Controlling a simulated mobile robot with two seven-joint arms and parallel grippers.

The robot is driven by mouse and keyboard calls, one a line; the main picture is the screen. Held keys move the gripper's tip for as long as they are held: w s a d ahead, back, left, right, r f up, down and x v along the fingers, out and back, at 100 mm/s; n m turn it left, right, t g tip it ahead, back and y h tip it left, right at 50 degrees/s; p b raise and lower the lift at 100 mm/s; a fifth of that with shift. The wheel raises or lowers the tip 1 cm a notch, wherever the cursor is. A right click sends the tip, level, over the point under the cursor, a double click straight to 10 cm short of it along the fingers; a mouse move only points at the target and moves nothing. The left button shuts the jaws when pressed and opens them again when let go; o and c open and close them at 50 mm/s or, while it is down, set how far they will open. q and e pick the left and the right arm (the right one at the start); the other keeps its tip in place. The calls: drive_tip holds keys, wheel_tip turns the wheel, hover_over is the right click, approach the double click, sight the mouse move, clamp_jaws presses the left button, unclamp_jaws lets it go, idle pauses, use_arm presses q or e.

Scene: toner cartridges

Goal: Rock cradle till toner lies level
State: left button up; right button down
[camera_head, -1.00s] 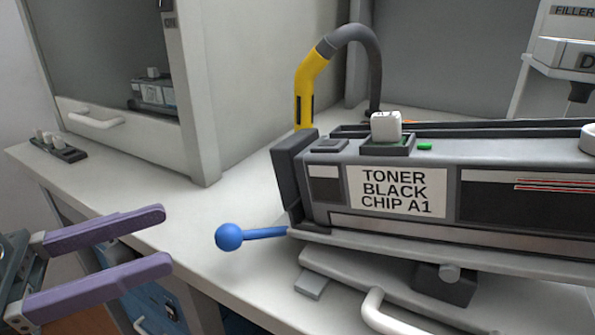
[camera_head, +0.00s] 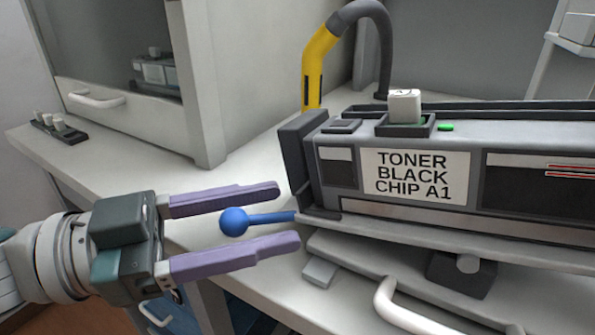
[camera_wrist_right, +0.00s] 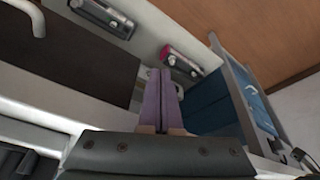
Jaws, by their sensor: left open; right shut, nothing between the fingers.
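The toner cartridge (camera_head: 330,207), dark grey with a white label reading "TONER BLACK CHIP A1" (camera_head: 415,176), lies on the grey cradle (camera_head: 400,235) at the right of the head view. A blue ball handle (camera_head: 233,222) sticks out from the cradle's left end. My left gripper (camera_head: 287,214) is open, with one purple finger beyond the blue ball and one on the near side. The ball sits between the fingers, and they look apart from it. My right gripper (camera_wrist_right: 160,75) is shut and empty in the right wrist view, away from the cartridge.
A yellow and grey hose (camera_head: 318,62) rises behind the cartridge. A cabinet with a raised front (camera_head: 130,115) stands at the back left, beside a small dark rack (camera_head: 60,130). A white curved handle (camera_head: 400,308) lies below the cradle. The counter's left part is mostly clear.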

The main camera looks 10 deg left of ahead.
use_arm(q)
drive_tip(key=shift+c, duration=0.3)
clamp_jaws()
idle(1.1)
